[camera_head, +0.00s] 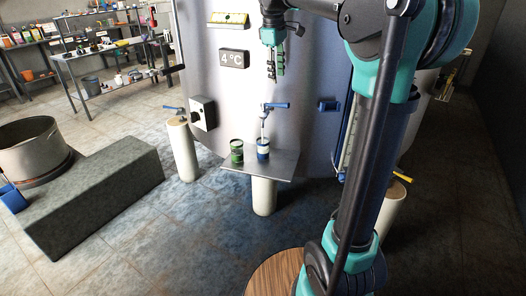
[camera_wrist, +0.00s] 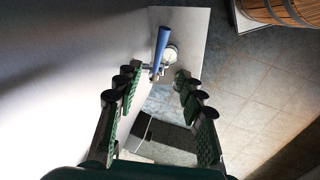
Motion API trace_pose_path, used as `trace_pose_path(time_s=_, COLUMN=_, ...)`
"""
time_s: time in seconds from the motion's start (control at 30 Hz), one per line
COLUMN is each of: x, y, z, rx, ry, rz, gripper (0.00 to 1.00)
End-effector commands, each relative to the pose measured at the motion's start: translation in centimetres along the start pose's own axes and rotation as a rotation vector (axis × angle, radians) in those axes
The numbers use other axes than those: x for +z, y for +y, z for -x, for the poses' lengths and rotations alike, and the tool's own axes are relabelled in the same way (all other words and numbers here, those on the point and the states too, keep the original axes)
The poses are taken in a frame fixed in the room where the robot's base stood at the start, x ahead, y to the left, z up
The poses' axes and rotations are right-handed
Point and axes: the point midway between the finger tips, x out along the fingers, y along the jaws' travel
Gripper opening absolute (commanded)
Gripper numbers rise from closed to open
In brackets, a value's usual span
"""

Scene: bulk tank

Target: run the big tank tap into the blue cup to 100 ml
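The big tank (camera_head: 300,75) has a tap with a blue lever handle (camera_head: 278,106) pointing right along the wall. The blue cup (camera_head: 263,151) stands upright under the spout on a grey shelf (camera_head: 283,165). A pale vertical strip shows between spout and cup; I cannot tell spout from liquid. A green cup (camera_head: 237,152) stands left of it. My gripper (camera_head: 276,74) points down above the tap, apart from it. In the wrist view my gripper (camera_wrist: 154,100) is open and empty, with the blue handle (camera_wrist: 161,46) beyond its fingertips. The level in the blue cup is unreadable.
A sign reading 4 °C (camera_head: 233,58) and a grey box (camera_head: 203,112) are on the tank wall. A second blue-handled tap (camera_head: 173,108) is at left. A dark stone block (camera_head: 95,195) stands on the floor at left. The floor before the shelf is clear.

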Motion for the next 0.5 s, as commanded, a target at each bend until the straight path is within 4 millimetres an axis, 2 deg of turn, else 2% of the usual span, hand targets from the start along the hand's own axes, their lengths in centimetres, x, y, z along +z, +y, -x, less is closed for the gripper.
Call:
trace_pose_path(time_s=0.4, x=0.0, y=0.0, z=0.1, rx=0.000, ry=0.000, rz=0.000, gripper=0.39)
trace_pose_path(time_s=0.5, x=0.3, y=0.0, z=1.5, rx=0.000, ry=0.000, rz=0.000, gripper=0.39)
